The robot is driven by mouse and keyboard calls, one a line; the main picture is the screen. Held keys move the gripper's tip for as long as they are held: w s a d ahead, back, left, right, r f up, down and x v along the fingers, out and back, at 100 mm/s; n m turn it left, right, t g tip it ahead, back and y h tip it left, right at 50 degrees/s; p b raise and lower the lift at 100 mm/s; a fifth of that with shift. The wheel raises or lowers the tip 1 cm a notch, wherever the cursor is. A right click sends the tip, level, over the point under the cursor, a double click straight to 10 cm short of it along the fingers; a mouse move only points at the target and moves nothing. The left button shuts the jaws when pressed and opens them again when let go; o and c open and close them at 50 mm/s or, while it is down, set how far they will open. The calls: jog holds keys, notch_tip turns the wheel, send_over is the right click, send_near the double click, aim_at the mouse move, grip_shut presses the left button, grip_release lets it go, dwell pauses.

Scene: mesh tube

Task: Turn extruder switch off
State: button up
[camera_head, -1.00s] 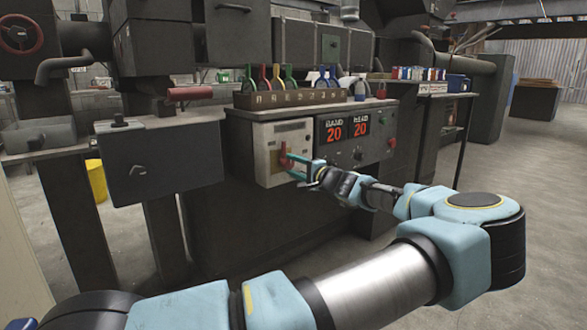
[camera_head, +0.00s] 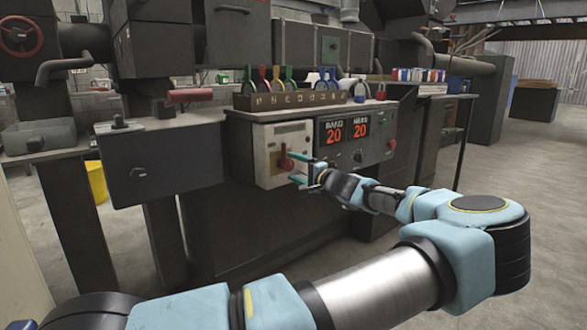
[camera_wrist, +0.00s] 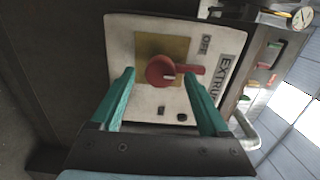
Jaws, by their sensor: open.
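The extruder switch (camera_head: 286,162) is a red rotary knob with a handle on a pale panel (camera_head: 268,172) on the machine's front. In the wrist view the red switch (camera_wrist: 160,71) sits on a yellow plate, and its handle points right, ending just below the "OFF" mark (camera_wrist: 207,45). In the head view the handle points up. My gripper (camera_head: 294,167) is open just to the right of the switch, with teal fingers. In the wrist view the fingers (camera_wrist: 160,76) lie on either side of the knob, the right fingertip close to the handle. Nothing is held; I cannot tell whether they touch.
A panel with red displays (camera_head: 345,130) reading 20 and 20 adjoins the switch on the right. A rack of coloured handles (camera_head: 292,98) stands above it. A dark box (camera_head: 160,165) juts out at left. Open floor (camera_head: 520,200) lies at right.

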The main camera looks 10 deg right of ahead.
jog(key=p+v, duration=0.1)
jog(key=v, duration=0.9)
jog(key=shift+d, duration=0.1)
